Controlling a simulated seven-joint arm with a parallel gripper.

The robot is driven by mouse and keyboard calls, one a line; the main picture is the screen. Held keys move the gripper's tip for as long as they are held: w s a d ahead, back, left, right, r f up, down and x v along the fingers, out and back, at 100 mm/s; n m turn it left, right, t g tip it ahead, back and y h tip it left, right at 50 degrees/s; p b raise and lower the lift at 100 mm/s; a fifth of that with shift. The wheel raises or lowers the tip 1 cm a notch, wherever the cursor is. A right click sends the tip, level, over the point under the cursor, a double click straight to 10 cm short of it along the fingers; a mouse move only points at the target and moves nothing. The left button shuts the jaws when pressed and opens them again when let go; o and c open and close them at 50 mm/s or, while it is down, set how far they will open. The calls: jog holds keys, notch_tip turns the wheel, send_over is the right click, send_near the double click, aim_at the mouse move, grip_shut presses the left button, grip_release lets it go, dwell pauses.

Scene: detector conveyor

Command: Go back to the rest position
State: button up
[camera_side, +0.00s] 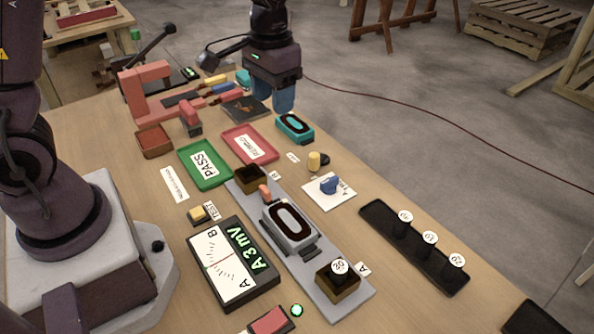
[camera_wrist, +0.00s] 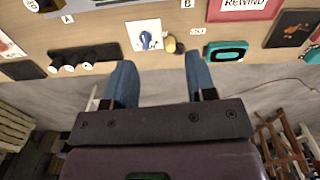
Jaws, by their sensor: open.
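My gripper (camera_side: 284,104) hangs in the air at the far end of the table in the side view, its blue fingers pointing down. It is near the teal block with a black oval (camera_side: 294,127), apart from the table things. In the wrist view my gripper (camera_wrist: 161,78) has its two blue fingers well apart with nothing between them. The same teal block shows right of the fingers in the wrist view (camera_wrist: 226,52). The rest position itself is not marked in either view.
A grey rail (camera_side: 333,283) carries a grey detector block (camera_side: 290,228). A meter (camera_side: 233,268) reads A 3 mV. Green PASS tray (camera_side: 189,154), red REWIND tray (camera_side: 267,139), blue knob (camera_side: 329,185) and black tray with labelled cylinders (camera_side: 379,216) stand around. A pink clamp-like frame (camera_side: 143,78) rises left of my gripper.

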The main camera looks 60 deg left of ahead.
jog(key=s+r+t, duration=0.2)
jog(key=s+r, duration=0.4)
jog(key=s, duration=0.2)
jog(key=s+d+r+m+t, duration=0.1)
jog(key=s+r+t, duration=0.2)
jog(key=s+r, duration=0.3)
jog(key=s, duration=0.2)
jog(key=shift+s+d+t, duration=0.3)
jog(key=shift+s, duration=0.1)
